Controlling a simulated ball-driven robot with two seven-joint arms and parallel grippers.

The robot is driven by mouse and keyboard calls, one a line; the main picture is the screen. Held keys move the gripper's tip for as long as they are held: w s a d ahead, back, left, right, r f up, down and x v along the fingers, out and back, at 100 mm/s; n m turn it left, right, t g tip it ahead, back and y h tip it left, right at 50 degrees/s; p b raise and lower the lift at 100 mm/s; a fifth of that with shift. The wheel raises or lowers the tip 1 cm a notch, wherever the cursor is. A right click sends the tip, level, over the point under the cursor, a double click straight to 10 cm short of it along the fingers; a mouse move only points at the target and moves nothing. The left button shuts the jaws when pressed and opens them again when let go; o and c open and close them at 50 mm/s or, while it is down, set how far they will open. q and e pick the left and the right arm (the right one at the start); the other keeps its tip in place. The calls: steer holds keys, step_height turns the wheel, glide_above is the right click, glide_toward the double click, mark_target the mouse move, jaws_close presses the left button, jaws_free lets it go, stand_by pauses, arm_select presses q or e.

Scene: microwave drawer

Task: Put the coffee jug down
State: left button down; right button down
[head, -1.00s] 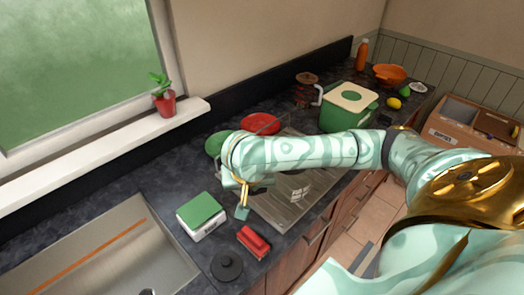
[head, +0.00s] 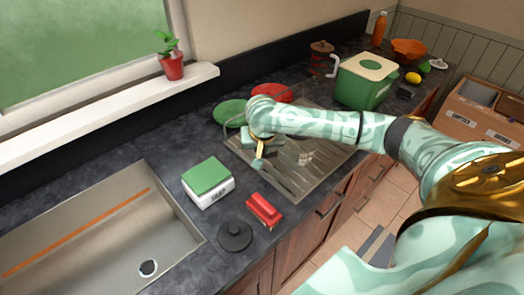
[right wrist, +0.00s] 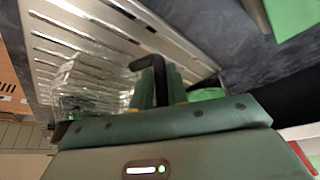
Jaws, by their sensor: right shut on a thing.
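The coffee jug looks like a clear glass vessel (right wrist: 85,85) with a black handle (right wrist: 148,64) in the right wrist view. My right gripper (right wrist: 155,92) is shut on the black handle. In the head view my right gripper (head: 262,152) is over the left part of the metal draining tray (head: 318,183). The jug's glass shows only faintly there, partly hidden by my arm. I cannot tell whether its base touches the tray. My left gripper is not in view.
A green plate (head: 229,113) and a red plate (head: 272,93) stand behind the tray. A green-and-white box (head: 208,183), a red brush-like item (head: 264,209) and a black lid (head: 235,236) lie left of it. The sink (head: 90,230) is further left. A green bin (head: 364,84) stands behind right.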

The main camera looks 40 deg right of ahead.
steer(key=shift+r, duration=0.15)
steer(key=c, duration=1.4)
jaws_free()
steer(key=shift+s+r, duration=0.1)
steer(key=p+v, duration=0.6)
steer(key=v, duration=0.5)
steer(key=shift+s+a+r, duration=0.1)
steer(key=shift+a+r, duration=0.15)
steer(key=shift+r, duration=0.1)
